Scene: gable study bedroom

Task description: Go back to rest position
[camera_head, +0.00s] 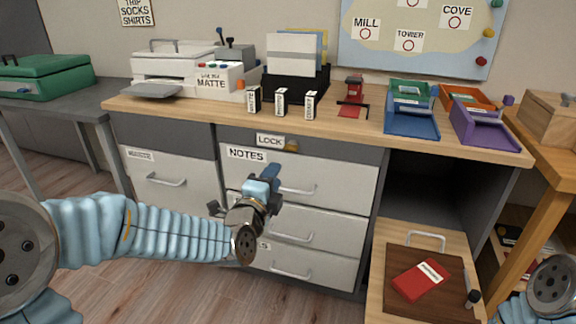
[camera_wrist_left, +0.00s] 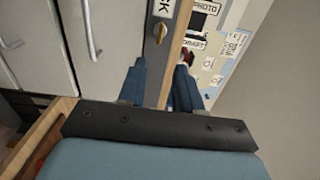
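My left gripper (camera_head: 268,180) is in front of the drawer cabinet, near the drawer labelled NOTES (camera_head: 246,155). In the left wrist view its two blue fingers (camera_wrist_left: 160,78) stand apart with nothing between them.
The desk top (camera_head: 345,125) holds a printer (camera_head: 172,65), small labelled boxes, a red stapler-like item (camera_head: 354,88) and coloured trays (camera_head: 411,120). A pulled-out shelf (camera_head: 375,290) at the lower right carries a red book (camera_head: 420,279). Wood floor lies below the drawers.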

